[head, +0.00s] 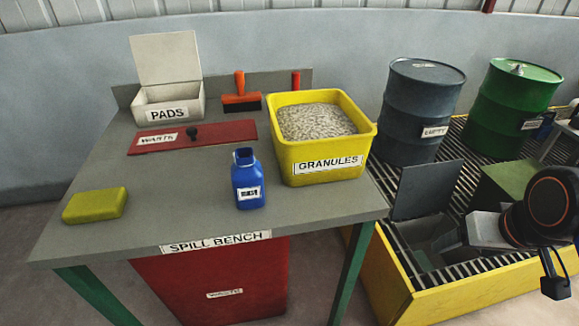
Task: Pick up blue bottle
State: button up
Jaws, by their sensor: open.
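The blue bottle (248,180) stands upright on the grey spill bench (160,205), near the front edge and left of the yellow granules tub. Its neck is open at the top and a white label is on its front. My gripper (556,284) is at the far right edge of the head view, partly cut off. It is open, holds nothing that I can see, and is well to the right of the bottle, apart from it.
The yellow granules tub (290,155) stands close to the bottle's right. A yellow sponge (95,205), a red panel (225,133), an orange brush (241,100) and an open pads box (153,95) are on the bench. Drums (418,105) and a yellow-edged grated pallet (470,290) stand right.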

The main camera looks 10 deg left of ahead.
aim_at(247, 176)
jog(key=k+j, duration=1.65)
jog(key=j, duration=0.15)
jog(key=k+l+u, duration=0.05)
jog(key=l, duration=0.05)
